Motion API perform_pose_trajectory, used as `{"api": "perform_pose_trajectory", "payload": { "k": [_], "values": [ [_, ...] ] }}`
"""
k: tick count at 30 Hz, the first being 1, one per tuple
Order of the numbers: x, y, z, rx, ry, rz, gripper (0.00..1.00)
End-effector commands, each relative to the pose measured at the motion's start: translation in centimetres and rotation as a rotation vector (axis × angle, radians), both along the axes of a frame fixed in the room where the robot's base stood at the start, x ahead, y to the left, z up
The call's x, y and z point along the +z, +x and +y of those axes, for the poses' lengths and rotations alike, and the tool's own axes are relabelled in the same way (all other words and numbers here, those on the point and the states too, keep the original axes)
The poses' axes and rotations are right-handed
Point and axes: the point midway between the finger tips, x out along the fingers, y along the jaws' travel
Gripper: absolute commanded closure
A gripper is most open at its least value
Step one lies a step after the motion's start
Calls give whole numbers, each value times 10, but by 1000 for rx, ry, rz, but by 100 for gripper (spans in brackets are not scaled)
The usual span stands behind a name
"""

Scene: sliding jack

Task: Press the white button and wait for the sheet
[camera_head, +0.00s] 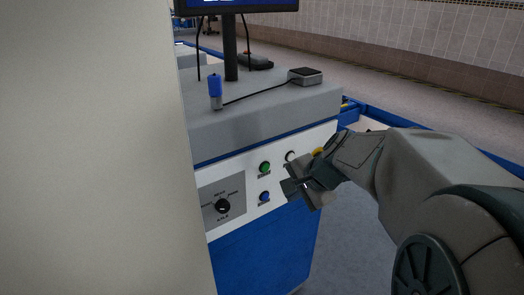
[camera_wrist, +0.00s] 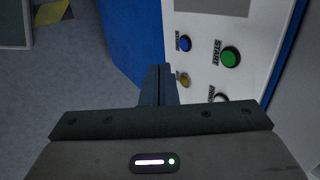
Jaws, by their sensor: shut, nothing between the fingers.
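The white button (camera_head: 290,156) sits on the white control panel (camera_head: 240,171), to the right of the green button (camera_head: 265,168). In the wrist view the white button (camera_wrist: 221,98) is at the lower edge of the panel, partly hidden by my gripper body. My gripper (camera_head: 289,187) is in front of the panel, below the white button in the head view. In the wrist view its fingertips (camera_wrist: 160,70) are together and empty, to the left of the buttons. I see no contact with the white button. No sheet is visible.
A blue button (camera_head: 264,197), a yellow button (camera_wrist: 184,79) and a black rotary knob (camera_head: 222,206) are on the panel. A blue bottle-like item (camera_head: 215,92) and a small box (camera_head: 305,76) stand on the grey top. A pale wall (camera_head: 90,150) blocks the left.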

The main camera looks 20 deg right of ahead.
Motion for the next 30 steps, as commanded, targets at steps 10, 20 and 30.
{"api": "perform_pose_trajectory", "payload": {
  "k": [10,20,30],
  "values": [
    [-13,56,-102,-584,328,-97,100],
    [-12,57,-105,-601,339,-100,100],
    [-10,81,-96,-597,338,-98,100]
  ]
}}
